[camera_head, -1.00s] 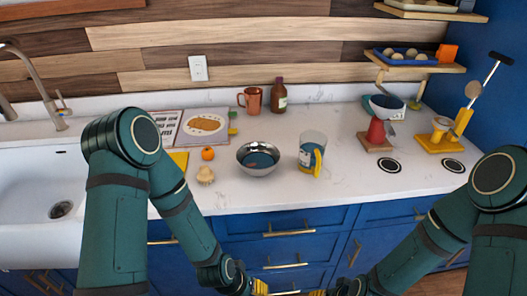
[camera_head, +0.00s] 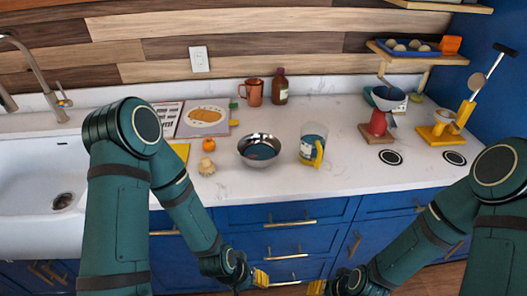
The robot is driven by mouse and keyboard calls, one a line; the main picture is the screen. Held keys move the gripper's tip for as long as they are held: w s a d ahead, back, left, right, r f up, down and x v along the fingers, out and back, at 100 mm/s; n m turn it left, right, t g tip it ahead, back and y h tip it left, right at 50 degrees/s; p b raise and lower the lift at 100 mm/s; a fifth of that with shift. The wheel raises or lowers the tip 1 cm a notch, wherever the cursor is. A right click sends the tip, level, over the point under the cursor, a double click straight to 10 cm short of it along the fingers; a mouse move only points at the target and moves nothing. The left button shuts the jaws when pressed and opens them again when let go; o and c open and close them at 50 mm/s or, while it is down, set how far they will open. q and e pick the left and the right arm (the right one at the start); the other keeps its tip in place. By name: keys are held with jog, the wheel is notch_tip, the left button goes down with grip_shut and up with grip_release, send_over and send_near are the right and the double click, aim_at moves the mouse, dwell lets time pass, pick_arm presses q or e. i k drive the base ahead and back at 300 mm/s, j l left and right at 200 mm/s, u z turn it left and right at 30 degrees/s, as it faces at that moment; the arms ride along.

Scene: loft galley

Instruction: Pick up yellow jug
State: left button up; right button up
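The jug (camera_head: 313,143) is clear with a yellow handle and a pale label. It stands upright on the white counter (camera_head: 245,196), right of a metal bowl (camera_head: 260,149). My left gripper (camera_head: 261,278) is low in front of the blue drawers, below the counter edge and apart from the jug. My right gripper (camera_head: 317,287) is at the bottom edge, right of the left one. Only yellow finger parts of both grippers show, so I cannot tell whether they are open or shut.
A copper mug (camera_head: 252,92) and brown bottle (camera_head: 280,87) stand behind. A scale (camera_head: 378,123) and yellow stand (camera_head: 445,134) are right. Counter in front is clear.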

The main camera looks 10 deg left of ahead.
aim_at(314, 136)
jog(key=i+l, duration=0.1)
jog(key=l, duration=0.15)
jog(key=i+l, duration=0.1)
jog(key=l, duration=0.2)
jog(key=i+l+u, duration=0.15)
jog(key=l, duration=0.3)
jog(key=i+l+u, duration=0.15)
jog(key=l, duration=0.3)
